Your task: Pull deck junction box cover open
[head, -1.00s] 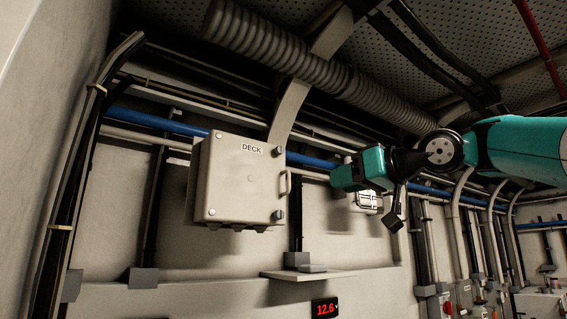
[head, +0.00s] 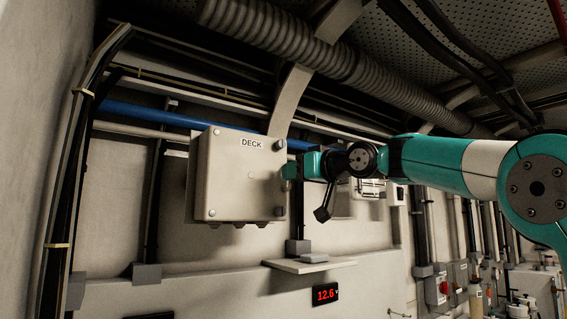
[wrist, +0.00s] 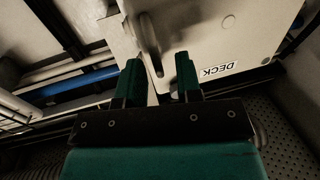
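The deck junction box (head: 236,183) is a beige wall box labelled DECK, and its cover is shut. My gripper (head: 291,172) is at the right edge of the cover and hides the handle in the head view. In the wrist view the cover (wrist: 222,42) appears upside down. The cover's handle (wrist: 150,42) shows there ahead of and between the two green fingers of my gripper (wrist: 158,67). The fingers are apart, with a gap between them and the handle. I cannot tell how deep the handle sits between them.
A small shelf (head: 308,266) juts from the wall below and right of the box. A red-digit display (head: 325,294) is under it. Blue pipe (head: 165,118) and a ribbed duct (head: 290,43) run above.

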